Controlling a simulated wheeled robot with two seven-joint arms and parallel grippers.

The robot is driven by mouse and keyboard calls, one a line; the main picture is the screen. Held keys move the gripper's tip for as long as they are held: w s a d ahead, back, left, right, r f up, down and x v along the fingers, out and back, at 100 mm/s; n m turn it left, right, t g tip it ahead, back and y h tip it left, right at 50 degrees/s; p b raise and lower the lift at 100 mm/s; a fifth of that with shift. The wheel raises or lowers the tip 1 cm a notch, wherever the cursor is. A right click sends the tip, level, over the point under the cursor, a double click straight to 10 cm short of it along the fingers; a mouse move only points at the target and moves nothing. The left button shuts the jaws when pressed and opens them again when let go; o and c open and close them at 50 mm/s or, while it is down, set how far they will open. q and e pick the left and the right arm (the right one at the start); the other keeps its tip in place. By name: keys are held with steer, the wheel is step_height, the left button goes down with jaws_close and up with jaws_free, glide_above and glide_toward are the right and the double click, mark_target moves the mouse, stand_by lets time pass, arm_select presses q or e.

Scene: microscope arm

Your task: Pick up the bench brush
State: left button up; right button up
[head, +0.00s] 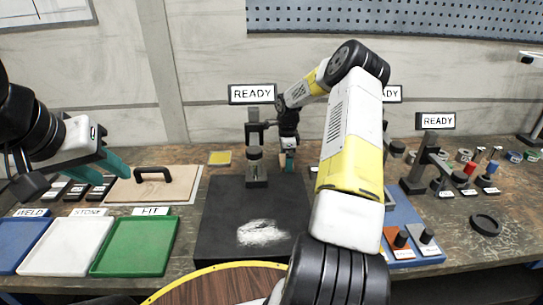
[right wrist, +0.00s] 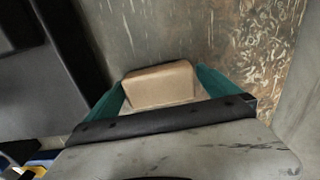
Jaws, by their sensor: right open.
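A tan wooden block, which looks like the bench brush (right wrist: 160,84), stands between the teal fingers of my right gripper (right wrist: 165,95) in the right wrist view. The fingers are open, one on each side of it; I cannot tell whether they touch it. In the head view my right gripper (head: 288,160) is small at the back edge of the black mat, and the brush is mostly hidden there. My left gripper (head: 104,164) hangs over the left side of the bench, with its teal fingers apart and nothing seen between them.
A black mat (head: 222,215) carries a white powder patch (head: 262,233) and a dark stand (head: 255,160) beside my right gripper. Blue, white and green trays (head: 135,247) lie at left, near a board with a black handle (head: 153,173). More stands and small parts crowd the right.

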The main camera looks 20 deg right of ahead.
steer(key=shift+c, duration=0.4)
steer(key=c, duration=1.3)
steer(key=shift+o, duration=0.2)
step_height(320, 180, up, 10)
steer(key=shift+r, duration=0.1)
